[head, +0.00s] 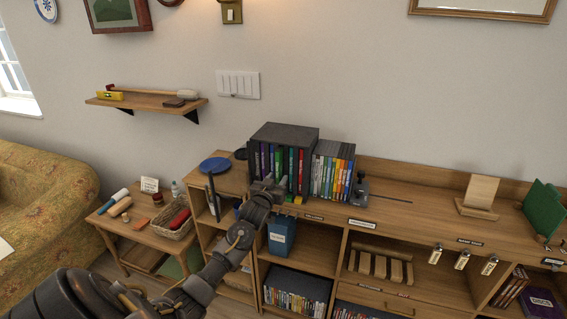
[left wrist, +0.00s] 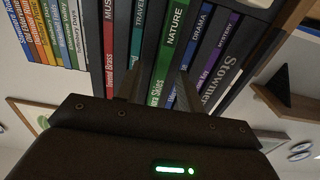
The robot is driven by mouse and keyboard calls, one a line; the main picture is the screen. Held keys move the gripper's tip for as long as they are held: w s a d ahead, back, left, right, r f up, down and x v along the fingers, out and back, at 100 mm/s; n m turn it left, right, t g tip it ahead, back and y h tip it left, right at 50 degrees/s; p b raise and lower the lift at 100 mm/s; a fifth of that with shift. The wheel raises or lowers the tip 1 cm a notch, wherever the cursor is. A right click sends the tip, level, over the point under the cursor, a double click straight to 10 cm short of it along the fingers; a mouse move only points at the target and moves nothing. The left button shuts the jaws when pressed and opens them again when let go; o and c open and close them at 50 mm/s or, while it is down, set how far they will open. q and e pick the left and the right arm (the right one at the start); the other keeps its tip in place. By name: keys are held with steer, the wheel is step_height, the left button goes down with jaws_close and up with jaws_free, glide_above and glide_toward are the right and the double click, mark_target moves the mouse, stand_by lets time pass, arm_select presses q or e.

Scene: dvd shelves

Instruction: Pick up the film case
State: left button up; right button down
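Film cases stand upright in a row inside a dark grey box (head: 285,133) on top of the shelf unit. In the left wrist view a green case (left wrist: 169,50) marked NATURE is in the middle, with a dark teal TRAVEL case (left wrist: 138,30) and a blue DRAMA case (left wrist: 197,35) on either side. My left gripper (head: 268,184) is in front of the box at the cases' spines. Its two fingers (left wrist: 158,92) are apart, one on each side of the green spine's near end. Contact with the case cannot be told. My right gripper is not in view.
More cases (head: 332,170) stand right of the box, beside a grey metal bookend (head: 360,190). A blue plate (head: 215,164) lies to the left. A blue container (head: 281,235) sits on the shelf below. The counter (head: 420,205) is mostly clear further right, before a wooden stand (head: 480,195).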

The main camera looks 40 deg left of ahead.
arm_select(q)
steer(key=shift+x, duration=0.85)
steer(key=shift+f, duration=0.1)
jaws_close()
steer(key=shift+b, duration=0.55)
steer(key=b+v, duration=0.4)
steer(key=v, duration=1.4)
steer(key=shift+b, duration=0.35)
